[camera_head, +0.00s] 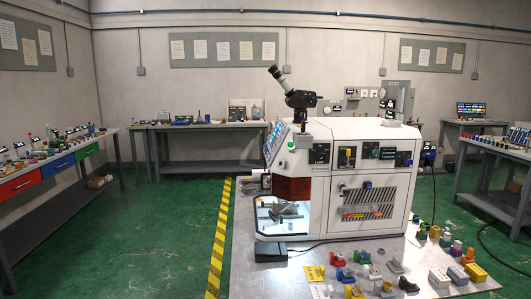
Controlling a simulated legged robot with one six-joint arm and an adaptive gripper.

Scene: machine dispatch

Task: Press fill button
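A white machine (335,222) stands on a grey platform near the middle of the view. Its angled panel (274,142) at the left carries bluish displays or keys, seen edge-on. A round green control (291,145) sits on the machine's upper left corner. No label is legible, so I cannot tell which control is the fill button. My gripper is not in view.
A black, microscope-like device (300,99) rises above the machine. Several small coloured parts (345,275) lie on the platform (398,245) in front. Workbenches (205,126) line the walls. Green floor beside the yellow-black stripe (219,240) is clear at left. A dark cable crosses the floor at right.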

